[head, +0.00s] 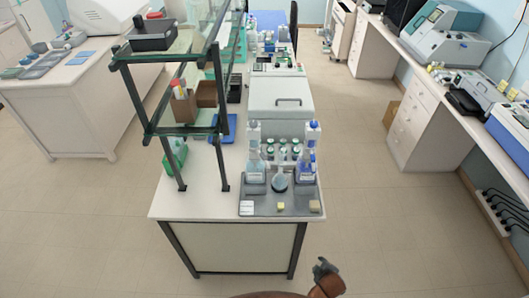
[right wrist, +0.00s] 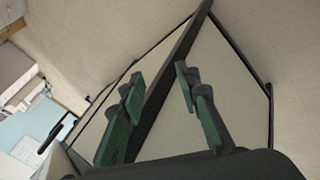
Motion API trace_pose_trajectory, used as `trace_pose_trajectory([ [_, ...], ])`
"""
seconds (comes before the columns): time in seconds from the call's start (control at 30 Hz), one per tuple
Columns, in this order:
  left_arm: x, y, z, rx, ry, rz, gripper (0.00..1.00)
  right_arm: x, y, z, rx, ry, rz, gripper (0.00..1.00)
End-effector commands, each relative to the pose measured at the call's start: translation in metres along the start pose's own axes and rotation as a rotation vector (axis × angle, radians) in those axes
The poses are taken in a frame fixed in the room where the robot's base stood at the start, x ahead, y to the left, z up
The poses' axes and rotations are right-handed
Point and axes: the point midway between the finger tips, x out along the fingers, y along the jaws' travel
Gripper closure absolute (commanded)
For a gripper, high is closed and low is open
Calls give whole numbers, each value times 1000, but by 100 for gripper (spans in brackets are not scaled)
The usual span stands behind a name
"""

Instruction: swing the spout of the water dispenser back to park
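Two bottle-top dispensers stand on a grey tray (head: 262,207) at the near end of the bench. The left dispenser (head: 254,155) has a pale bottle; the right dispenser (head: 308,155) has blue-violet contents. I cannot read which one holds water, and their spouts are too small to tell which way they point. A small flask (head: 280,182) stands between them. My right gripper (head: 323,268) is in front of the bench, below the tray and touching nothing. In the right wrist view its green-padded fingers (right wrist: 158,85) are apart and empty. My left gripper is out of view.
A dark-framed shelf (head: 150,95) rises at the bench's left side. A white lidded box (head: 281,97) and several green-capped bottles stand behind the dispensers. Small blocks lie at the tray's front. Floor (head: 385,220) right of the bench is clear.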

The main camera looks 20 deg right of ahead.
Motion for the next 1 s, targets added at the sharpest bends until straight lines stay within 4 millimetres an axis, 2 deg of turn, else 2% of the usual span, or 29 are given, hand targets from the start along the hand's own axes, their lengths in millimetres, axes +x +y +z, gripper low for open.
trace_pose_trajectory([
  [0.03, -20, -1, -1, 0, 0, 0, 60, -34, 37, -25, -47, 25, 46, 70],
  [0.17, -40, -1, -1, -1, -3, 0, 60, -84, 112, -83, -298, 87, 201, 70],
  [0.2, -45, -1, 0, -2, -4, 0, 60, -98, 135, -104, -407, 106, 264, 70],
  [0.27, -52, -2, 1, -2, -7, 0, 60, -120, 168, -139, -594, 130, 372, 70],
  [0.3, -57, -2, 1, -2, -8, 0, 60, -135, 188, -163, -726, 141, 449, 70],
  [0.43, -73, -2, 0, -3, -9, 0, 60, -195, 242, -247, -1188, 132, 737, 70],
  [0.5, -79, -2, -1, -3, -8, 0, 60, -224, 258, -290, -1433, 101, 895, 70],
  [0.6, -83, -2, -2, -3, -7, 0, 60, -251, 262, -336, -1726, 41, 1083, 70],
  [0.7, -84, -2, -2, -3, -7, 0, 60, -263, 258, -364, -1929, -12, 1215, 70],
  [0.83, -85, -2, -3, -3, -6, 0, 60, -270, 252, -383, -2066, -54, 1307, 70],
  [1.0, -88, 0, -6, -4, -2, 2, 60, -266, 255, -399, -2099, -66, 1332, 70],
])
